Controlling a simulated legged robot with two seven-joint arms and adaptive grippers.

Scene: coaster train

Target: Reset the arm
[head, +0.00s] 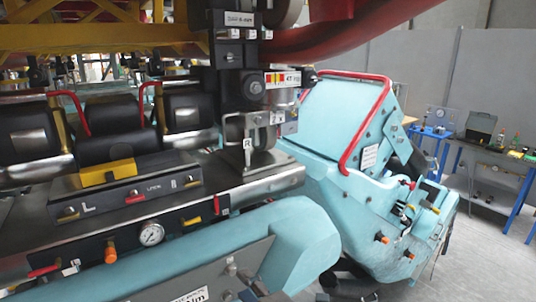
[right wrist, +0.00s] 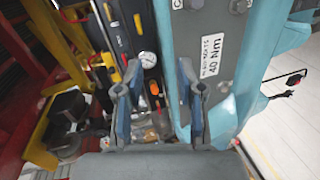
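My right gripper (right wrist: 158,78) shows in the right wrist view with its two blue-grey fingers spread apart. Nothing is seen held between them. The fingers appear in front of the coaster car's side, beside a teal beam (right wrist: 195,40) with a "40 Nm" label (right wrist: 215,58). A round gauge (right wrist: 147,59) and an orange knob (right wrist: 154,88) show beyond the fingers. I cannot tell whether the fingers touch anything. In the head view I cannot clearly pick out the right gripper along the lower edge. My left gripper is in neither view.
The coaster car's control panel (head: 125,187) and gauge (head: 151,234) fill the left of the head view. A teal car part with a red bar (head: 367,135) stands to the right. A workbench (head: 495,155) stands at the back right. Pale floor (head: 470,265) is open at lower right.

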